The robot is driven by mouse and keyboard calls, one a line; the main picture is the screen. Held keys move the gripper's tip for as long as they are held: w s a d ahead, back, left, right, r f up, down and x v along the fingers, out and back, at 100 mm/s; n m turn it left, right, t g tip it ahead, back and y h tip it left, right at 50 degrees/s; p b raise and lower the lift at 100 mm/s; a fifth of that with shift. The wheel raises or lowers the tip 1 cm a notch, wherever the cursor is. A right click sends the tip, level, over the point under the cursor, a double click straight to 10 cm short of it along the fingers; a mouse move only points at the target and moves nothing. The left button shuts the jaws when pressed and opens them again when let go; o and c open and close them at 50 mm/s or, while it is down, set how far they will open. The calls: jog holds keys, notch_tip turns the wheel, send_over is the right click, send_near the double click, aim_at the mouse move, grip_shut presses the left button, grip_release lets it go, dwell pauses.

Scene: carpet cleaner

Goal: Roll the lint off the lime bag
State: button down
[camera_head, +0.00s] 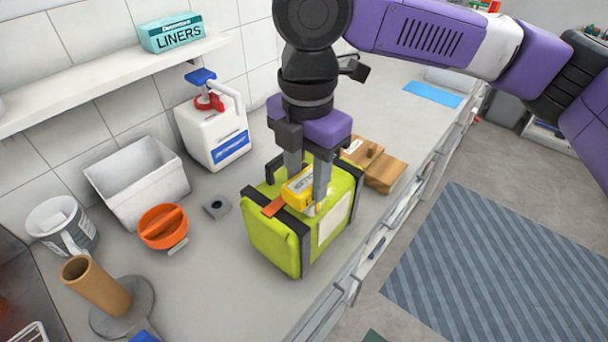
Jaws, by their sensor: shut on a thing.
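The lime bag (271,247) stands on the counter in the middle of the head view. It is lime green with dark straps and a pale panel on its right side. My gripper (308,190) points down over the top of the bag. It is shut on a yellow tool (299,187) with dark lettering and an orange end, which looks like the lint roller. The tool lies at the bag's top face; I cannot tell whether it touches. My fingers hide part of it. No lint can be made out at this size.
Left of the bag are a small grey block (217,207), an orange round container (164,227), a white bin (137,183) and a white detergent jug (212,134). A cardboard tube (97,286) stands front left. Wooden blocks (383,170) sit behind right. The counter's front edge is close right.

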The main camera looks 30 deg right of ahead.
jog(key=shift+w+d+p, duration=0.25)
jog(key=shift+w+d, duration=0.1)
jog(key=shift+d, duration=0.7)
jog(key=shift+w+d+p, duration=0.3)
jog(key=shift+d, duration=0.75)
jog(key=shift+w+d+p, duration=0.25)
jog(key=shift+w+d, duration=0.1)
jog(key=shift+d, duration=0.7)
jog(key=shift+s+a+r+p, duration=0.1)
jog(key=shift+s+a+p, duration=0.15)
jog(key=shift+a+p, duration=0.4)
jog(key=shift+s+a+r+p, duration=0.1)
jog(key=shift+s+a+p, duration=0.15)
jog(key=shift+a, duration=0.55)
jog(key=shift+s+a+f+p, duration=0.1)
jog(key=shift+s+a+p, duration=0.15)
jog(key=shift+a, duration=0.45)
jog(key=shift+s+a+f+p, duration=0.1)
jog(key=shift+s+a+p, duration=0.1)
jog(key=shift+a, duration=0.45)
jog(key=shift+s+a+f+p, duration=0.1)
jog(key=shift+s+a+p, duration=0.15)
jog(key=shift+a, duration=0.45)
jog(key=shift+r, duration=0.15)
jog(key=shift+w, duration=0.1)
